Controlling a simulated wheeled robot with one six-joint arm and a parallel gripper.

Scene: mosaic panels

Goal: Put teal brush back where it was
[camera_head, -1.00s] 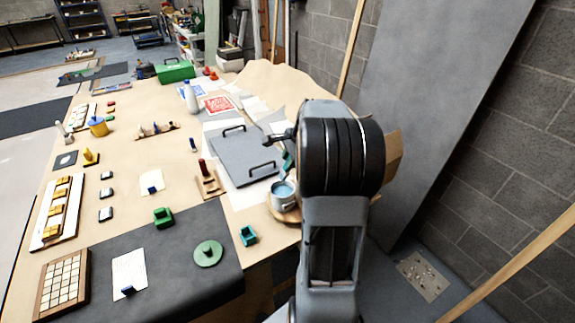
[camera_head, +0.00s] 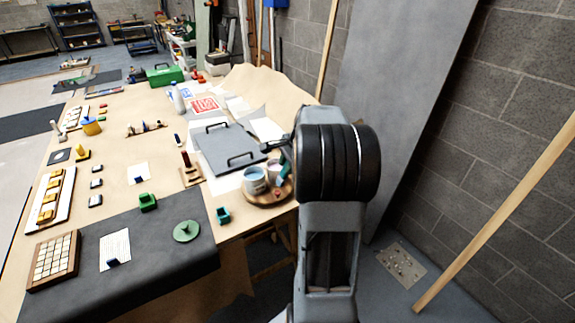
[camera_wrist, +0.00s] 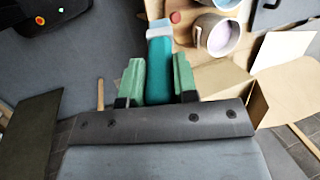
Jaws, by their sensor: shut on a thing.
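My gripper (camera_wrist: 158,80) is shut on the teal brush (camera_wrist: 158,66), its green fingers on either side of the handle. A cup of bluish liquid (camera_head: 255,182) and a second pale cup (camera_head: 273,176) stand on the tray. A cup (camera_wrist: 221,40) also shows in the wrist view.
A small red item (camera_head: 277,194) lies on the tray. A grey plate with two black handles (camera_head: 225,150) lies behind it. A teal block (camera_head: 223,215) sits to its front left. An open cardboard box (camera_wrist: 228,78) shows near my gripper. A grey panel leans right.

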